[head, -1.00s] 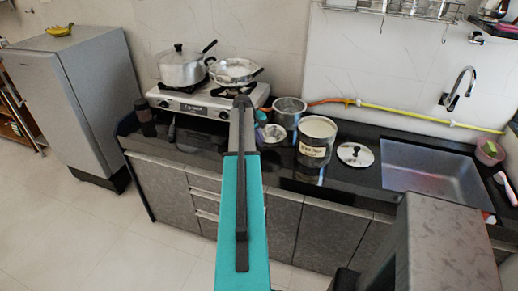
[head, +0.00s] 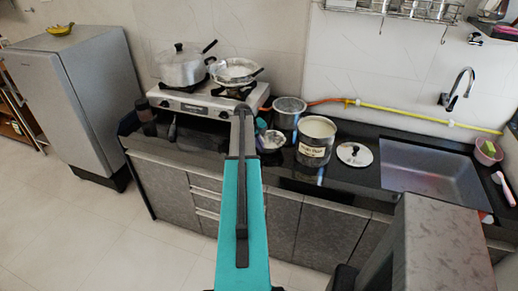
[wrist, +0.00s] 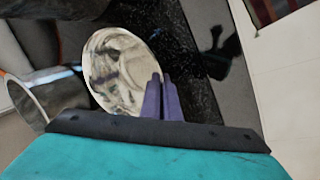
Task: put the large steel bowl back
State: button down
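The steel bowl (head: 270,141) is on the right of my arm in the head view, low by the counter beside the steel pot. In the wrist view the bowl (wrist: 122,72) shows as a wide, shiny oval with its inside facing the camera. My gripper (wrist: 162,78) has its two dark purple fingers close together at the bowl's lower right rim, one over the inside and one at the outer edge. It looks shut on the rim. In the head view my arm hides the fingers. I cannot tell whether the bowl touches the counter.
A steel pot (head: 289,110) and a large labelled canister (head: 315,141) stand close to the right. The stove (head: 205,100) holds a pot (head: 182,67) and a pan (head: 236,70). The fridge (head: 80,100) is at left.

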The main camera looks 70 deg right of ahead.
jog(key=shift+f, duration=0.1)
jog(key=c, duration=2)
grip_release()
jog(key=shift+r, duration=0.2)
jog(key=shift+b+v, duration=1.55)
jog(key=shift+v, duration=4.4)
jog(key=shift+w+a+f, duration=0.1)
